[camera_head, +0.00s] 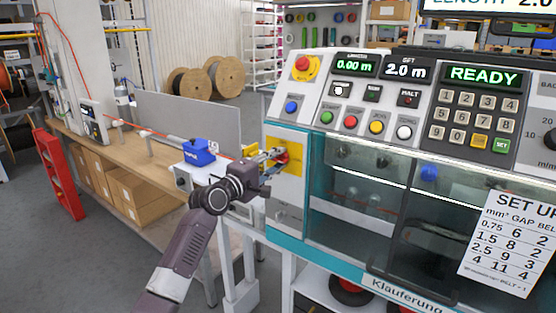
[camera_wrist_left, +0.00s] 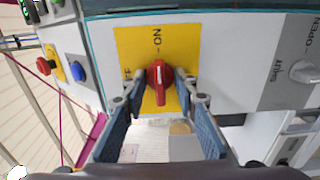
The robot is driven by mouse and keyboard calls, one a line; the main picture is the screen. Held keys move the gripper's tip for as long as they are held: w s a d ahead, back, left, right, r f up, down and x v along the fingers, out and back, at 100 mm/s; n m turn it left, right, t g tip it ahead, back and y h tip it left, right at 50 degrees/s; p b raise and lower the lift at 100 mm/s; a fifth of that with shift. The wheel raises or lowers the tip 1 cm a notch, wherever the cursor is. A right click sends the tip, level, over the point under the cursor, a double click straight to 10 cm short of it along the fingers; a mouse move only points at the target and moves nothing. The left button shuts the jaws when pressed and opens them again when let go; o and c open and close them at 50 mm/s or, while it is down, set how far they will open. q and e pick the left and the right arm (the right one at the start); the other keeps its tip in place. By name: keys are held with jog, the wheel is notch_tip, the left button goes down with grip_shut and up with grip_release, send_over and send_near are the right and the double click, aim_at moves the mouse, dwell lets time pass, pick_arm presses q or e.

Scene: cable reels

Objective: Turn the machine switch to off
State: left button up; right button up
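The machine switch is a red rotary knob (camera_wrist_left: 159,78) on a yellow plate (camera_wrist_left: 185,40). In the left wrist view its white line points up at the ON mark; the OFF lettering at its left is partly covered by a finger. My left gripper (camera_wrist_left: 160,88) has its blue-padded fingers on either side of the knob with small gaps visible, so it looks open. In the head view the left gripper (camera_head: 270,160) reaches the yellow plate (camera_head: 290,139) on the machine's left end, mostly hiding the red knob (camera_head: 283,157). My right gripper is not in view.
The machine panel has a red emergency button (camera_head: 303,63), coloured push buttons and a READY display (camera_head: 483,76). A grey OPEN knob (camera_wrist_left: 304,72) sits beside the switch. A wooden bench (camera_head: 130,160) with a blue device (camera_head: 199,152) stands left of the machine.

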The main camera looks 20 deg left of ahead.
pick_arm(q)
jog(key=shift+c, duration=1.2)
jog(key=shift+r+n+p, duration=0.1)
jog(key=shift+n+p, duration=0.3)
jog(key=shift+p, duration=0.2)
jog(key=shift+n+p, duration=1.3)
jog(key=shift+p, duration=0.15)
jog(key=shift+n+p, duration=2)
jog(key=shift+p, duration=0.1)
jog(key=shift+n+p, duration=2.05)
jog(key=shift+n, duration=0.15)
jog(key=shift+n+p, duration=2.3)
jog(key=shift+n, duration=0.4)
jog(key=o, duration=0.8)
